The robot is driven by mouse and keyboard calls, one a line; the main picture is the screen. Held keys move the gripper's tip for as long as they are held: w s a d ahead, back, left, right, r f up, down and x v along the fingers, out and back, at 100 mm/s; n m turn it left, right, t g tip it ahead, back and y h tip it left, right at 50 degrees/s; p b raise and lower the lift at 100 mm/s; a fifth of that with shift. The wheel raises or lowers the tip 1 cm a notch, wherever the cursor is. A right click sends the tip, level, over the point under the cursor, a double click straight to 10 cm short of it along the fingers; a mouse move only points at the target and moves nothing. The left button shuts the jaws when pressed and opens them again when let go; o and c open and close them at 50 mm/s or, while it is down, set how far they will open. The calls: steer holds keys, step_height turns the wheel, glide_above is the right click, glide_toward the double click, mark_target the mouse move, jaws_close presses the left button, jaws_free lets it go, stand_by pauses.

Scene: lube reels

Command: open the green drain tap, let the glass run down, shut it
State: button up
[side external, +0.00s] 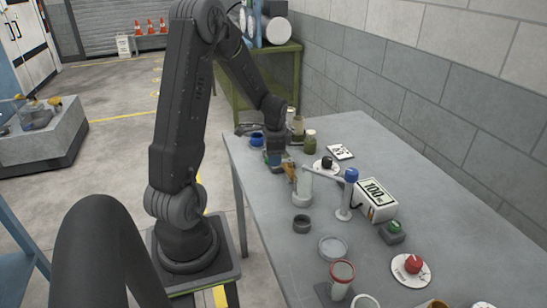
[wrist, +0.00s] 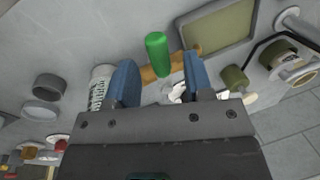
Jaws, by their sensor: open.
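The drain tap's green handle (wrist: 157,50) stands out from a brass body (wrist: 147,75) in the wrist view. My gripper (wrist: 158,70) is open, its two blue fingers on either side of the tap. I cannot tell whether either finger touches it. In the side view my gripper (side external: 276,156) reaches down at the far part of the table, beside a brass piece (side external: 290,170). A pale cylinder (side external: 303,187), perhaps the glass, stands close by; its level cannot be read. A white lettered cylinder (wrist: 102,84) shows left of my fingers.
A box with a display reading 100 (side external: 377,200) and a blue-topped stand (side external: 344,195) are to the right. Grey cups (side external: 302,224), a red-rimmed jar (side external: 341,280) and a red button (side external: 413,264) are nearer.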

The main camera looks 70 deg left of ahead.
steer(key=shift+a+f, duration=0.15)
steer(key=shift+f, duration=0.5)
steer(key=shift+c, duration=0.4)
jaws_close()
